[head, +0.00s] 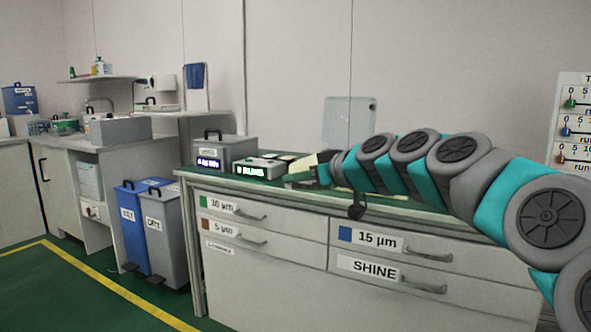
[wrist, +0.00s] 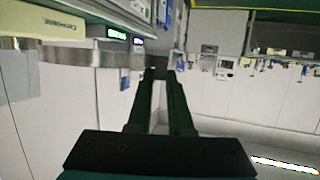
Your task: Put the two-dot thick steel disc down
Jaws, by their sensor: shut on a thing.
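My gripper (head: 296,178) is stretched out to the left over the bench top, near the green-display box. In the wrist view its two dark green fingers (wrist: 160,78) come together on a small dark grey thing (wrist: 159,73), taken as the two-dot thick steel disc. It is seen edge-on and mostly hidden by the fingers, and its dots do not show. In the head view the held disc cannot be made out. I cannot tell whether it touches anything below.
The bench (head: 430,220) has labelled drawers. On its top stand a grey case (head: 224,153) with a handle and a box with a green display (head: 259,168), close to my gripper. Blue (head: 132,225) and grey (head: 166,238) bins stand on the floor to the left.

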